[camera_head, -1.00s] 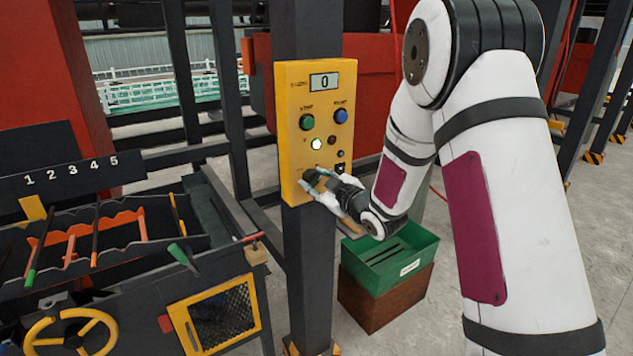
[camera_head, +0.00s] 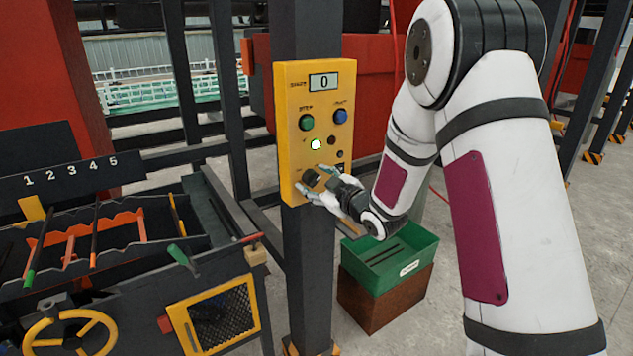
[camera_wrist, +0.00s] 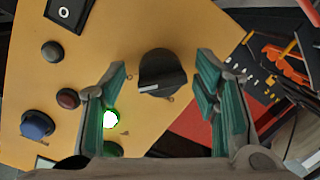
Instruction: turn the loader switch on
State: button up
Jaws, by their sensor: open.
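The yellow control panel (camera_head: 291,130) is fixed to a dark post. A black rotary knob (camera_head: 311,178), apparently the loader switch, is low on its left side. It also shows in the wrist view (camera_wrist: 162,70) with a pale pointer line. A lit green lamp (camera_head: 316,144) is above the knob and also glows in the wrist view (camera_wrist: 110,118). My gripper (camera_head: 315,182) is at the knob, its green-padded fingers (camera_wrist: 166,90) spread to either side with gaps. It is open and holds nothing.
The panel also carries a green button (camera_head: 306,122), a blue button (camera_head: 341,116) and a display (camera_head: 324,81) reading 0. A green bin (camera_head: 385,262) stands below right. A dark rack with numbered slots (camera_head: 70,170) is at left.

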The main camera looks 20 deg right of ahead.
jog(key=v, duration=1.2)
jog(key=shift+r, duration=0.15)
jog(key=s+d+r+m+g+h, duration=0.3)
jog(key=s+r+m+g+h, duration=0.3)
jog(key=s, duration=0.4)
jog(key=s+a+r+m+g, duration=0.1)
jog(key=s+a+m+g, duration=0.1)
jog(key=s, duration=0.8)
jog(key=s+a+r+m+g, duration=0.1)
jog(key=s+a+m+g, duration=0.1)
jog(key=s, duration=0.9)
jog(key=a+g, duration=0.1)
jog(key=a, duration=0.1)
jog(key=shift+s+a+y, duration=0.3)
jog(key=shift+a+y, duration=0.05)
jog(key=shift+y, duration=0.05)
